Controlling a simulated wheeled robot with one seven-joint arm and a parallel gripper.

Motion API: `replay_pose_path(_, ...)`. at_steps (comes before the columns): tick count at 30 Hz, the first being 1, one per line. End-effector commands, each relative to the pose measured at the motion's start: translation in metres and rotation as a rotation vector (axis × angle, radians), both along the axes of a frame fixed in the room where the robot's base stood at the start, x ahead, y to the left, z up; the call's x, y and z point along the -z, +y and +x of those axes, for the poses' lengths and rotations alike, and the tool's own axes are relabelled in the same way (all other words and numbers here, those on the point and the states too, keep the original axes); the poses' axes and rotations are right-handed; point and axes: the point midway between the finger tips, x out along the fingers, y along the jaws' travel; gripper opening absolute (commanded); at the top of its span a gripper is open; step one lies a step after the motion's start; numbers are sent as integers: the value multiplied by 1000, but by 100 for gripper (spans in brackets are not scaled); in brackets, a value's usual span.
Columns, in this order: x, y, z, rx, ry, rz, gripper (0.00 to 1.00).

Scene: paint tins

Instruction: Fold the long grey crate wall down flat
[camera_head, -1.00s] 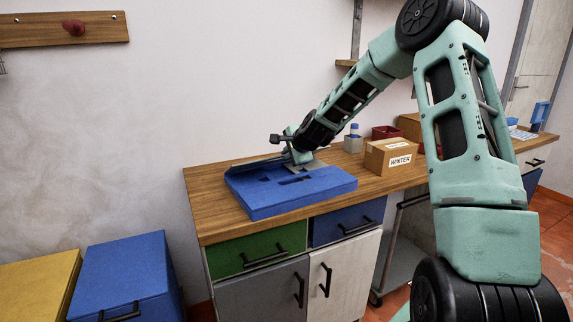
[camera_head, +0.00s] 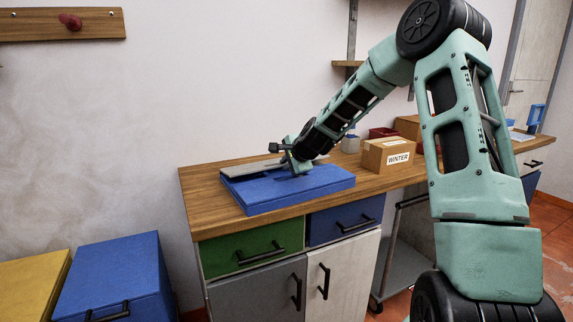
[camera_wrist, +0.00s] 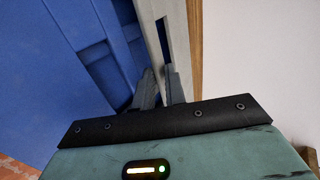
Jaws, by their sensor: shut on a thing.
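The crate (camera_head: 300,190) is blue and low, and lies on the wooden worktop. Its long grey wall (camera_head: 250,166) runs along the far side, with a pale face showing. In the wrist view the grey wall (camera_wrist: 180,45) is a pale strip with a dark slot, beside the blue crate (camera_wrist: 50,65). My gripper (camera_head: 291,168) is at the wall's right part; in the wrist view its fingers (camera_wrist: 162,85) are shut on the wall near the slot. The fingertips are partly hidden, and the wall's exact tilt is hard to tell.
A cardboard box labelled WINTER (camera_head: 388,155) stands right of the crate, with a red container (camera_head: 382,132) behind it. The wooden worktop (camera_head: 205,200) is bare left of the crate. The white wall rises behind. Blue (camera_head: 115,280) and yellow (camera_head: 30,285) boxes stand at lower left.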

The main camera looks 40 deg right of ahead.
Motion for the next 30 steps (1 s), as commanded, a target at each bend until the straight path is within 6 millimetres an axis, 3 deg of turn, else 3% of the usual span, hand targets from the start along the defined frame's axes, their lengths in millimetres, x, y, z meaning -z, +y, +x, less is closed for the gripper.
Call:
replay_pose_path(5,2,-1,-1,1,4,1,0)
replay_pose_path(6,2,-1,-1,1,4,1,15)
replay_pose_path(7,2,-1,-1,1,4,1,22)
replay_pose_path(19,-6,0,-7,3,0,0,22)
replay_pose_path(30,-49,8,-62,5,-1,-2,22)
